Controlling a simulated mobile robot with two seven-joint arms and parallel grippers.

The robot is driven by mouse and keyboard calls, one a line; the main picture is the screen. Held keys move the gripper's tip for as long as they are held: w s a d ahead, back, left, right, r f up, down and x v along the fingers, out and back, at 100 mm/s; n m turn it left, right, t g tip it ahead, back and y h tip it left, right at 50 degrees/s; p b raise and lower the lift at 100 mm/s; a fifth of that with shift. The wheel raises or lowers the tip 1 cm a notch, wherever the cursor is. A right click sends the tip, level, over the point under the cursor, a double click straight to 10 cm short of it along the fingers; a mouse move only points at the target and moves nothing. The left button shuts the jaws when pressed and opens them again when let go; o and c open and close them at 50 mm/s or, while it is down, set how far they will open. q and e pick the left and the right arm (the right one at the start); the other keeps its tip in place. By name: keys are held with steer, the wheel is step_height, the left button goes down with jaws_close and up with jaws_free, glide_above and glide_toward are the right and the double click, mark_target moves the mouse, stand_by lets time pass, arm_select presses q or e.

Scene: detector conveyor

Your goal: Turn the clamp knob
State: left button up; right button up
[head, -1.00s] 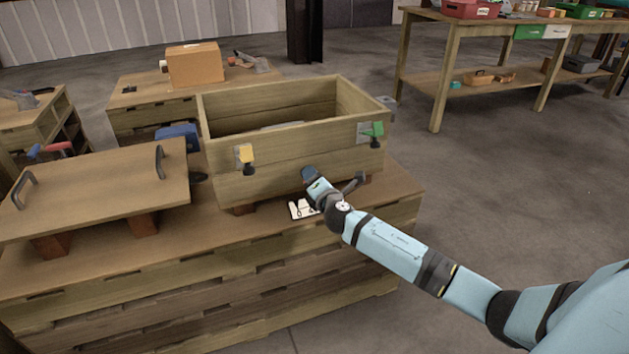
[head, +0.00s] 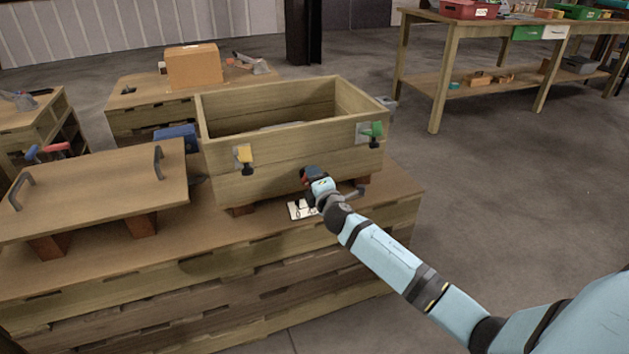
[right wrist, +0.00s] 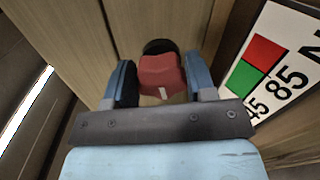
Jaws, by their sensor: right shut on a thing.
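The clamp knob (right wrist: 162,76) is dark red with a pale mark on its lower face and a black round part behind it. It sits on the front wall of the wooden crate (head: 285,171). My right gripper (right wrist: 160,85) has a finger on either side of the knob and is shut on it. In the head view my right gripper (head: 311,178) is at the lower front of the crate, and it mostly hides the knob. My left gripper is not in view.
A yellow latch (head: 244,155) and a green latch (head: 372,131) are on the crate's front. A white card (head: 300,209) lies below my gripper; the wrist view shows its red and green squares. A wooden lid (head: 95,190) with two handles stands at the left.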

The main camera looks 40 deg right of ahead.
steer(key=o, duration=0.9)
steer(key=shift+s, duration=0.1)
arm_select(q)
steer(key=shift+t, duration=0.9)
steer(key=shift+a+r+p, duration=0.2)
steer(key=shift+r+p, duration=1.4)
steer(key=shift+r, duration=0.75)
arm_select(e)
steer(key=shift+v, duration=6.85)
steer(key=shift+d, duration=0.1)
